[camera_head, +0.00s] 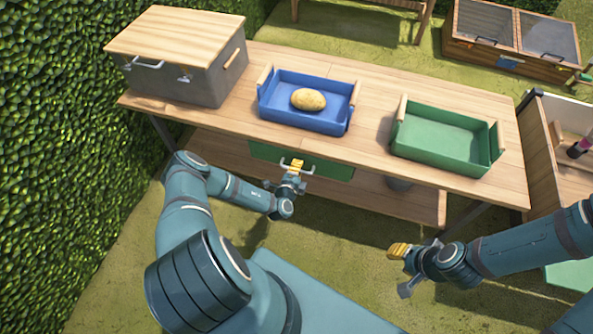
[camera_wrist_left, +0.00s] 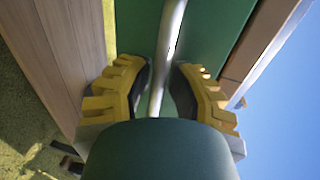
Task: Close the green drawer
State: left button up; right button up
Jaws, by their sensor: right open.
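The green drawer (camera_head: 328,168) sits under the front edge of the wooden table. Its flat front shows in the head view, and I see no open inside; I cannot tell how far out it stands. In the left wrist view its front (camera_wrist_left: 205,40) fills the upper middle, with a pale metal bar handle (camera_wrist_left: 168,45) across it. My left gripper (camera_head: 292,167) is at the handle, its yellow fingers close on either side of the bar (camera_wrist_left: 160,88), and looks shut on it. My right gripper (camera_head: 401,270) is open and empty, in front of the table at the right.
On the table (camera_head: 375,115) stand a grey box with a wooden lid (camera_head: 180,75), a blue tray (camera_head: 285,112) holding a potato (camera_head: 308,99), and a green tray (camera_head: 440,143). A lower shelf (camera_head: 400,200) runs beneath. A hedge (camera_head: 50,130) borders the left; grass lies in front.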

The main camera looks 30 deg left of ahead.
pick_arm(q)
jog(key=shift+o, duration=1.2)
jog(key=shift+s+r, duration=0.1)
jog(key=v, duration=1.2)
jog(key=shift+a, duration=0.1)
